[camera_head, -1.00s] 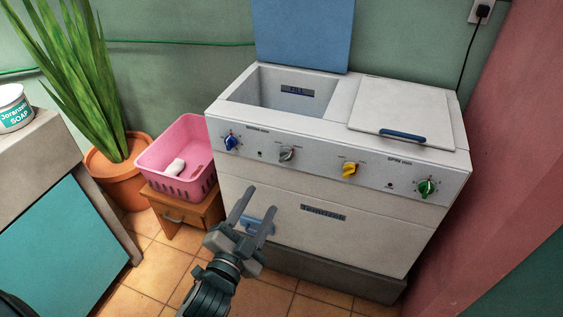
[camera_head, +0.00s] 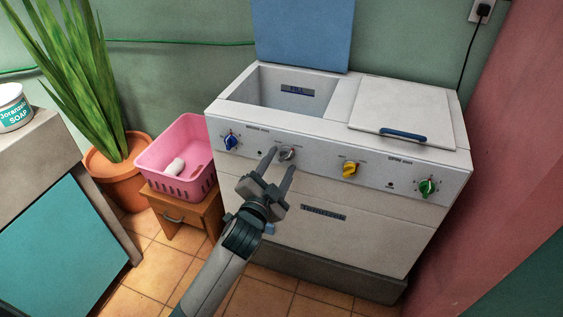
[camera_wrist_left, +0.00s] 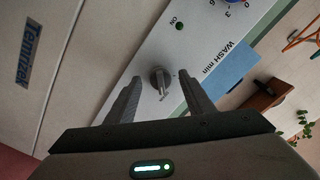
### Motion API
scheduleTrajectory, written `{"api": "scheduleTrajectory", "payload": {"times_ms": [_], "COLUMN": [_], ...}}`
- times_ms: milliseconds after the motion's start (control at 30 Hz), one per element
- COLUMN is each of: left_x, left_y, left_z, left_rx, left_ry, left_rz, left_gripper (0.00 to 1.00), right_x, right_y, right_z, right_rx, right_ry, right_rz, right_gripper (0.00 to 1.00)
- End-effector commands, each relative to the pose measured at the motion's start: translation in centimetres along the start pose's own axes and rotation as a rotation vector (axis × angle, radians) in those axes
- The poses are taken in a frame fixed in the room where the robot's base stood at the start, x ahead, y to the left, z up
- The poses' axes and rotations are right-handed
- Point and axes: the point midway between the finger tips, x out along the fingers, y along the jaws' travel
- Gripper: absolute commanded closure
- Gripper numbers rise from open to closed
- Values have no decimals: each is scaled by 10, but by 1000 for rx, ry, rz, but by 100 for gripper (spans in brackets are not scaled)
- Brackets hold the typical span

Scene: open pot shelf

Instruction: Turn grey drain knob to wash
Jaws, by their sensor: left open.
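The grey drain knob (camera_head: 287,154) is on the front panel of the white twin-tub washing machine (camera_head: 330,225), between the blue knob (camera_head: 231,142) and the yellow knob (camera_head: 350,170). My left gripper (camera_head: 281,160) is open, its two fingers pointing at the panel around the grey knob's position. In the left wrist view the grey knob (camera_wrist_left: 160,82) shows between the two spread fingertips of the left gripper (camera_wrist_left: 160,92), with clear space on both sides. I cannot tell whether the fingertips reach the knob's depth. My right gripper is not in view.
A green knob (camera_head: 427,187) is at the panel's right end. The blue lid (camera_head: 305,35) stands open behind the tub; the right lid (camera_head: 400,110) is closed. A pink basket (camera_head: 180,160) sits on a small wooden stool (camera_head: 185,210) at left. Tiled floor is free in front.

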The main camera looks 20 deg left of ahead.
Motion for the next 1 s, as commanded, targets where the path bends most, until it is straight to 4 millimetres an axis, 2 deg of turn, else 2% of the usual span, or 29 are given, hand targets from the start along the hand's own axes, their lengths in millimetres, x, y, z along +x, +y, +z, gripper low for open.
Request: {"api": "scheduleTrajectory", "payload": {"times_ms": [133, 467, 500, 667, 1000], "left_x": [10, 13, 13, 13, 13], "left_y": [0, 0, 0, 0, 0], "left_z": [0, 0, 0, 0, 0], "left_rx": [0, -1, -1, -1, -22], "left_ry": [0, 0, 0, 0, -1], "left_rz": [0, 0, 0, 0, 1], "left_gripper": [52, 52, 54, 92, 92], "right_x": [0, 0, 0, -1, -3], "right_y": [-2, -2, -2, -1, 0], "right_z": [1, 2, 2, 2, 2], "right_rx": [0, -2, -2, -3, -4], "right_ry": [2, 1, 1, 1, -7], "right_rz": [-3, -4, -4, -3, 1], "right_gripper": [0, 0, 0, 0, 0]}}
